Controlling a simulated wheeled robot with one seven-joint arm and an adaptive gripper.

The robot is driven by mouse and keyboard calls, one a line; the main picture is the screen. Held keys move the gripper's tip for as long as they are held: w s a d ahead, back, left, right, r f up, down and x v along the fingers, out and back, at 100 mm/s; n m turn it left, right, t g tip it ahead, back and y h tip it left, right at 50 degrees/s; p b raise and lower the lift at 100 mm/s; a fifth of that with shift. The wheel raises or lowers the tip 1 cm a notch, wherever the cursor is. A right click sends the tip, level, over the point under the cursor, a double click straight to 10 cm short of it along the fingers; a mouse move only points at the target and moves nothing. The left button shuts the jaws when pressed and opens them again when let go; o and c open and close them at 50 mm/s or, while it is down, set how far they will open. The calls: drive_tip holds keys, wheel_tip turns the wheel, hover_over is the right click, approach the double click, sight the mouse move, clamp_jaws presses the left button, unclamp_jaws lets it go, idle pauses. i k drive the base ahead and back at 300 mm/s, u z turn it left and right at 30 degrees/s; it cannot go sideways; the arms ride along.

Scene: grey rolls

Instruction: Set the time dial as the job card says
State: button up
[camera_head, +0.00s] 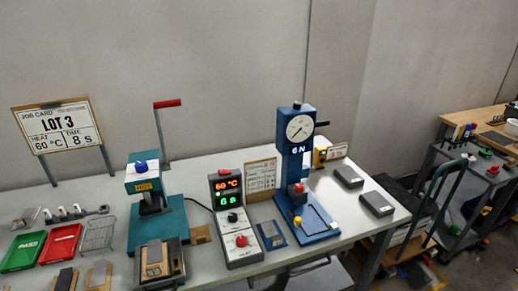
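The job card (59,126) stands at the back left and reads LOT 3, heat 60 °C, time 8 s. The control box (235,218) stands at the table's middle. Its red display (228,184) reads 60 °C. Its green display (228,200) below looks like 6 s, but the digits are small. Under the displays sit a small dark knob (232,217) and a larger red knob (241,241) on a pale panel. The labels are too small to read, so I cannot tell which is the time dial. My gripper is not in view.
A teal heat press (150,205) with a raised red-handled lever stands left of the box. A blue gauge press (297,170) stands to its right. Green (22,252) and red (60,245) trays lie at the left. Dark blocks (377,204) lie on the right.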

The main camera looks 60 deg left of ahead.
sight(232, 217)
drive_tip(key=k, duration=1.05)
drive_tip(key=u, duration=1.85)
drive_tip(key=i, duration=0.4)
drive_tip(key=z, duration=0.05)
